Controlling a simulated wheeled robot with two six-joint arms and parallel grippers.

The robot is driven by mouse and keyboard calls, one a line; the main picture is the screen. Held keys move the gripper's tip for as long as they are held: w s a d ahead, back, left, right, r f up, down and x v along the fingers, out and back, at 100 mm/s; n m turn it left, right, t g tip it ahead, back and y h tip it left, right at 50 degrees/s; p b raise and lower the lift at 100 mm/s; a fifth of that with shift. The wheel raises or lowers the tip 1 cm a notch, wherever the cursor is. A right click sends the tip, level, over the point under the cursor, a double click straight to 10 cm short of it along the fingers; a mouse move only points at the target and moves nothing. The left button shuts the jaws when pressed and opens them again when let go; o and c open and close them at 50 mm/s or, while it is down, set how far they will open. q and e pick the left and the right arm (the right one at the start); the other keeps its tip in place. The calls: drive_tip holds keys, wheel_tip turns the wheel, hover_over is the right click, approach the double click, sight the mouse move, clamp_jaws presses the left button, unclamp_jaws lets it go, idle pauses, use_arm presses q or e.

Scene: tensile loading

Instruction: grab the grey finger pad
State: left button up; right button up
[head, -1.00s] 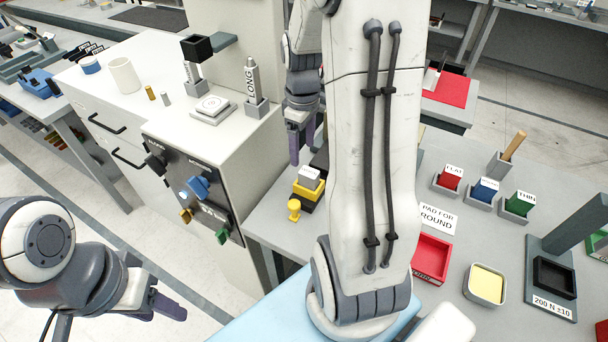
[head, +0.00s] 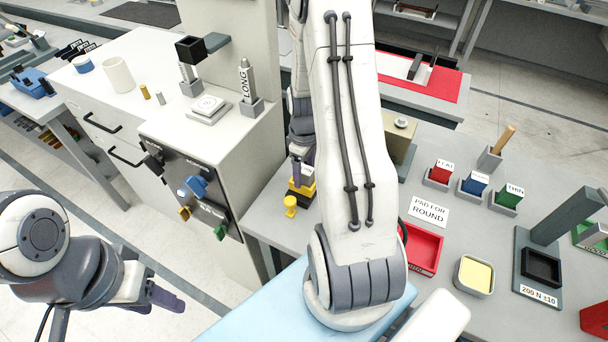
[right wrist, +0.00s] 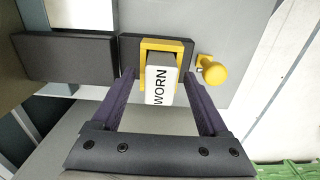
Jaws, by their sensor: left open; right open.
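The grey finger pad (right wrist: 160,86) is a pale block marked WORN, seated in a yellow frame (right wrist: 174,45) on a dark block. My right gripper (right wrist: 160,74) is open, with its two purple fingers on either side of the pad. In the head view, my right gripper (head: 302,160) is at the yellow and black holder (head: 301,194), and the pad is mostly hidden. My left gripper (head: 160,296) is open and empty at the lower left, away from the bench.
A yellow knob (right wrist: 214,71) stands beside the holder. Red (head: 441,172), blue (head: 474,184) and green (head: 508,197) pads stand in grey holders to the right. A red tray (head: 424,250) and a yellow-filled tin (head: 475,277) are nearer. The machine cabinet (head: 225,150) stands left.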

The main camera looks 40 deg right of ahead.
drive_tip(key=shift+f, duration=0.15)
drive_tip(key=shift+c, duration=0.3)
clamp_jaws()
drive_tip(key=shift+r, duration=0.2)
